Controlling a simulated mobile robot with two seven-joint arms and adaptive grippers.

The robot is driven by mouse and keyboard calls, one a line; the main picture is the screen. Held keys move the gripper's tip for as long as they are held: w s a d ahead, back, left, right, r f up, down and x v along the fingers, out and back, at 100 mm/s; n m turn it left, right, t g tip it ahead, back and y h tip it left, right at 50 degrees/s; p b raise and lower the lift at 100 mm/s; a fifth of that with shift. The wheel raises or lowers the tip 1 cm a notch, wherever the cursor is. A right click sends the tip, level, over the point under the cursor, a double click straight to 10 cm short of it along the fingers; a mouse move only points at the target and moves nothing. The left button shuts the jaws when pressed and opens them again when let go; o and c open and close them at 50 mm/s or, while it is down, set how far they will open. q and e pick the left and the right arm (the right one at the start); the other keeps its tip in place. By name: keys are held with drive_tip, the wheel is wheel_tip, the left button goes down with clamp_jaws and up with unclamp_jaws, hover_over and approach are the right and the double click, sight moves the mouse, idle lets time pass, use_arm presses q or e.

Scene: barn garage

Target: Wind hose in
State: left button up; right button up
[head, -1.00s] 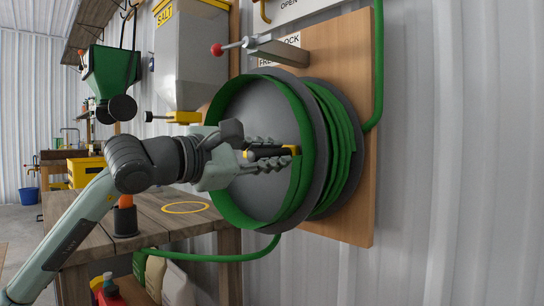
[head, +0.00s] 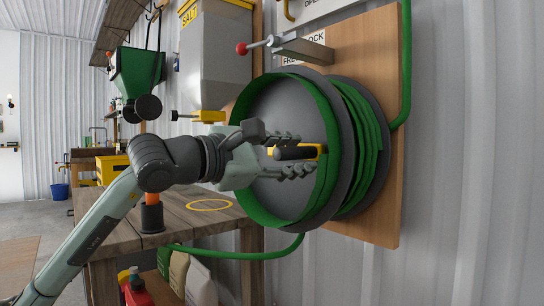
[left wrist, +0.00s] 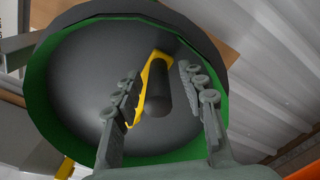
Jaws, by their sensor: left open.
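The hose reel (head: 265,150) is a grey drum with a green inner rim, mounted on a wooden board (head: 397,150) on the wall. Green hose (head: 362,145) is wound on it, and a length of hose (head: 240,257) runs from below it to the left. The reel's crank has a yellow arm (left wrist: 152,80) and a dark handle (left wrist: 158,85); the handle also shows in the head view (head: 294,153). My left gripper (head: 305,154) is open with its fingers on either side of the handle; in the left wrist view (left wrist: 163,92) gaps show beside it. My right gripper is not in view.
A grey salt hopper (head: 215,60) and a green hopper (head: 137,75) hang at the left. A wooden bench (head: 180,217) stands below.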

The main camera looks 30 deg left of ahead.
use_arm(q)
drive_tip(key=v, duration=1.1)
drive_tip(key=shift+s, duration=0.1)
